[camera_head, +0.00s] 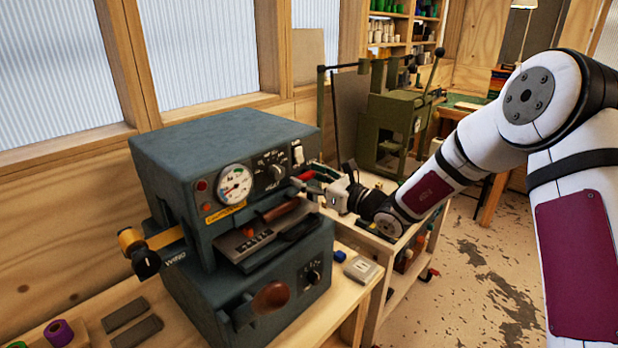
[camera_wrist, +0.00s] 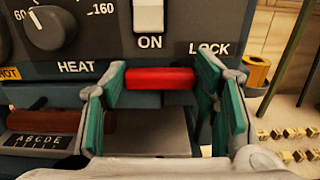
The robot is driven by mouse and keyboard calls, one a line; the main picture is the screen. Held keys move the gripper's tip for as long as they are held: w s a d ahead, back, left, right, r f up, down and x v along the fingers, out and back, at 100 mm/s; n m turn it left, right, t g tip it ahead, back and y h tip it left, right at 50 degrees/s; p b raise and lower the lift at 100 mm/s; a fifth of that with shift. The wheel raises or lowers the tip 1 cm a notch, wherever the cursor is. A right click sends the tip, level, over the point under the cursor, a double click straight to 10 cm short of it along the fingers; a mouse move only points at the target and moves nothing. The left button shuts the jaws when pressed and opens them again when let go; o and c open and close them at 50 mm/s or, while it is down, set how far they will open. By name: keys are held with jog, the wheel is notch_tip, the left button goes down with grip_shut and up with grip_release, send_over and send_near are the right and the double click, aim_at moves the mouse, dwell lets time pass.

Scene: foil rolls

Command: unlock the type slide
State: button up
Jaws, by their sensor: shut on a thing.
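The dark grey-blue foil machine (camera_head: 222,140) stands on the wooden bench. My gripper (camera_head: 308,181) is at its right front, below the white power switch. In the wrist view my gripper (camera_wrist: 161,76) has its green-padded fingers at both ends of a red lock bar (camera_wrist: 158,79), shut on it. The bar lies level, just below and left of the LOCK label (camera_wrist: 209,49). The type slide (camera_head: 258,242), a grey plate with raised letters, sits in the machine's front opening. Its lettered edge (camera_wrist: 38,142) shows at lower left in the wrist view, with a brown-red handle (camera_wrist: 90,121) behind it.
A gauge (camera_head: 234,184) and the heat knob (camera_head: 277,171) are on the machine's front. A lever with a brown knob (camera_head: 271,297) sticks out low in front. A yellow foil roll (camera_head: 160,238) is on the left. A green press (camera_head: 390,125) stands behind my arm.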

jog(key=o, duration=1.2)
jog(key=shift+c, duration=0.2)
jog(key=v, duration=1.2)
